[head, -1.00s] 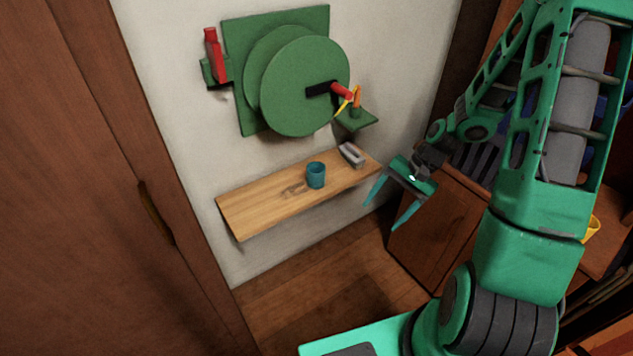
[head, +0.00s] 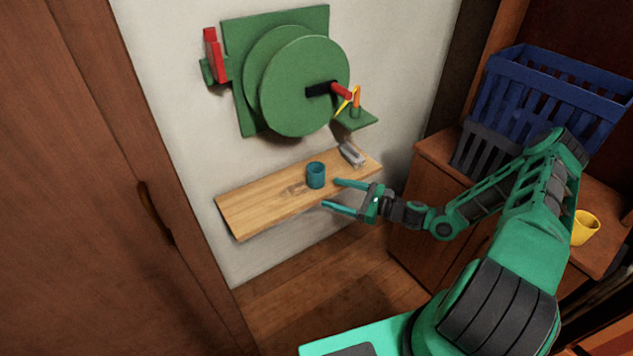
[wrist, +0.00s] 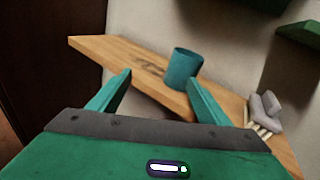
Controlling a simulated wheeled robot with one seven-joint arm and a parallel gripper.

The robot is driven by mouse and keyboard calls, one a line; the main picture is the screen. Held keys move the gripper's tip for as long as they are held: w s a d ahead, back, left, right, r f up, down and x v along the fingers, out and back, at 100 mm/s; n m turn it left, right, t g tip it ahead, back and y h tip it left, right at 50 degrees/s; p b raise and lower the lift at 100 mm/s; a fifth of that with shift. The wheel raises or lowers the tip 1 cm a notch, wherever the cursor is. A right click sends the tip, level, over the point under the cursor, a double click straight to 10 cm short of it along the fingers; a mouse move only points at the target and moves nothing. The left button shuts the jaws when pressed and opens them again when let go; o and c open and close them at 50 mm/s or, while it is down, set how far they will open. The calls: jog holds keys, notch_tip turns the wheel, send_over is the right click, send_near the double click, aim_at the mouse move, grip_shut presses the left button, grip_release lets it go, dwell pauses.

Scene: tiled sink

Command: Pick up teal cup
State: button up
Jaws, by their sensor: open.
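The teal cup (head: 316,175) stands upright on the wooden wall shelf (head: 255,209). It also shows in the wrist view (wrist: 184,68), beyond the fingers and nearer the right one. My gripper (head: 332,193) is open and empty at the shelf's front edge, to the right of the cup. In the wrist view its two fingers (wrist: 157,82) point toward the shelf, with the cup not between them. The right finger overlaps the cup's lower part in that view; I cannot tell whether they touch.
A grey brush-like object (head: 351,154) lies on the shelf right of the cup. A green wall-mounted disc (head: 300,85) hangs above, with a small green ledge (head: 357,121). A wooden cabinet at right holds a blue crate (head: 550,95) and a yellow cup (head: 585,228).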

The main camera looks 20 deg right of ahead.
aim_at(322, 179)
jog(key=w+m+t, duration=0.1)
jog(key=w, duration=0.1)
jog(key=w+a+m, duration=0.1)
jog(key=w, duration=0.1)
jog(key=w+m+t, duration=0.1)
jog(key=w, duration=0.1)
jog(key=shift+a+t+h, duration=0.2)
jog(key=shift+t+h, duration=0.1)
jog(key=shift+h, duration=0.1)
jog(key=shift+m, duration=0.3)
jog(key=shift+w+d+x, duration=0.1)
jog(key=shift+d+x, duration=0.05)
jog(key=shift+x, duration=0.8)
jog(key=shift+w+d+x, duration=0.1)
jog(key=shift+x, duration=0.9)
jog(key=shift+w+d+x, duration=0.1)
jog(key=shift+d+x, duration=0.05)
jog(key=shift+x, duration=0.8)
jog(key=c, duration=1.1)
